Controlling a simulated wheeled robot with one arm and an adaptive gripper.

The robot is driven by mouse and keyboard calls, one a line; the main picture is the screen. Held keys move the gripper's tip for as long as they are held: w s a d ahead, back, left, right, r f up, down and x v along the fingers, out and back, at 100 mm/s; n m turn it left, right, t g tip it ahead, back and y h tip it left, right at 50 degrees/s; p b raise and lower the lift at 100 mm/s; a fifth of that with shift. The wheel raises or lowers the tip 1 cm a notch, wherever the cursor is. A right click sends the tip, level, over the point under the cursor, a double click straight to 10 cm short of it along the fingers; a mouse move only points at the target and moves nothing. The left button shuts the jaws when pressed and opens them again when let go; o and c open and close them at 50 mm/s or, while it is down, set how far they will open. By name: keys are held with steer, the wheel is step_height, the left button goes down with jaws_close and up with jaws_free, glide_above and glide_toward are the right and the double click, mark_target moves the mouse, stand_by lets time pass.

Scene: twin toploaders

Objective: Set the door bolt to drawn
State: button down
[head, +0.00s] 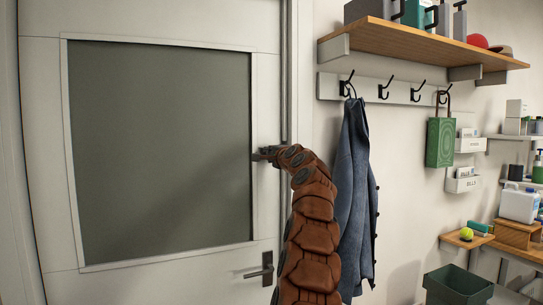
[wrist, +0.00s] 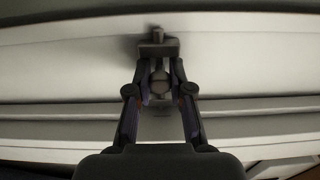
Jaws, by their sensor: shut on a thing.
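The white door (head: 160,258) with a large dark grey panel fills the left of the head view. My gripper (head: 268,154) is at the door's right edge, above the lever handle, and hides most of the door bolt there. In the wrist view my gripper (wrist: 159,92) has one finger on each side of the door bolt's small round knob (wrist: 159,82) and is shut on it. A dark metal part of the bolt shows just beyond the fingertips, against the pale door. I cannot tell how far the bolt is slid.
A dark lever handle (head: 264,270) sits below my gripper on the door. Right of the frame, a blue jacket (head: 354,190) hangs from a hook rail (head: 400,91) close to my arm. A wooden shelf (head: 415,42) is above. A dark green bin (head: 458,285) stands lower right.

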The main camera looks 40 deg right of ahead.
steer(key=shift+w+a+f, duration=0.1)
steer(key=shift+a+f, duration=0.05)
steer(key=c, duration=1.3)
jaws_free()
steer(key=shift+a, duration=0.15)
steer(key=shift+o, duration=1.4)
